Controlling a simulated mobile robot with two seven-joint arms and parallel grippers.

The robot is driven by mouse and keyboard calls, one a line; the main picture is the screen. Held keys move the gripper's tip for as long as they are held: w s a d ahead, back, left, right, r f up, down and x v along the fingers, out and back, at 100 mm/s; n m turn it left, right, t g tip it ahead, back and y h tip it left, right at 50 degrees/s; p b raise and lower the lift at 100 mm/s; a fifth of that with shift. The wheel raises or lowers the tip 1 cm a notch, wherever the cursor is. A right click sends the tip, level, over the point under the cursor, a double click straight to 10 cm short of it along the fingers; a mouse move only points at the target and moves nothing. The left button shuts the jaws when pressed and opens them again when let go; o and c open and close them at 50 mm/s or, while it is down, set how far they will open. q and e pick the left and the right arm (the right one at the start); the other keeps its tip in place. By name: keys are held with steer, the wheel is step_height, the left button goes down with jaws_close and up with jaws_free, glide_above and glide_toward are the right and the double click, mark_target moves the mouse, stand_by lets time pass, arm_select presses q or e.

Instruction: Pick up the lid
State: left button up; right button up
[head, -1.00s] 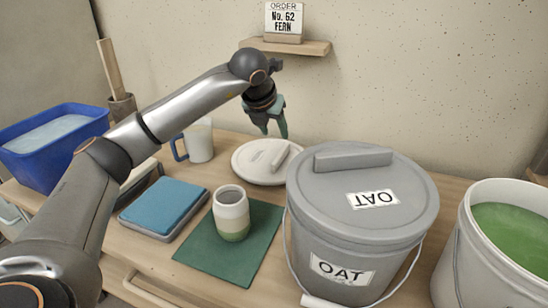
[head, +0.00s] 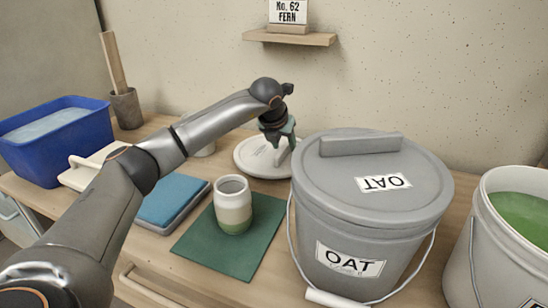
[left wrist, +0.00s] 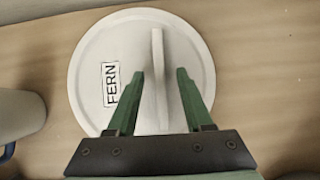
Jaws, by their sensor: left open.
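A white round lid (head: 250,160) lies flat on the table behind the grey bucket, partly hidden by my left gripper in the head view. In the left wrist view the lid (left wrist: 95,45) shows a FERN label (left wrist: 110,84) and an upright bar handle (left wrist: 158,60). My left gripper (head: 283,141) is open and low over the lid. In the left wrist view its green fingers (left wrist: 160,74) stand on either side of the handle, with gaps showing. My right gripper is not in view.
The grey OAT bucket (head: 350,235) with its own lid stands close right of the white lid. A bucket of green glaze (head: 480,220) is at far right. A cup (head: 233,210) stands on a green mat (head: 200,245). A blue tub (head: 60,160) is at left.

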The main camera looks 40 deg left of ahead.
arm_select(q)
jaws_close()
stand_by(0.6)
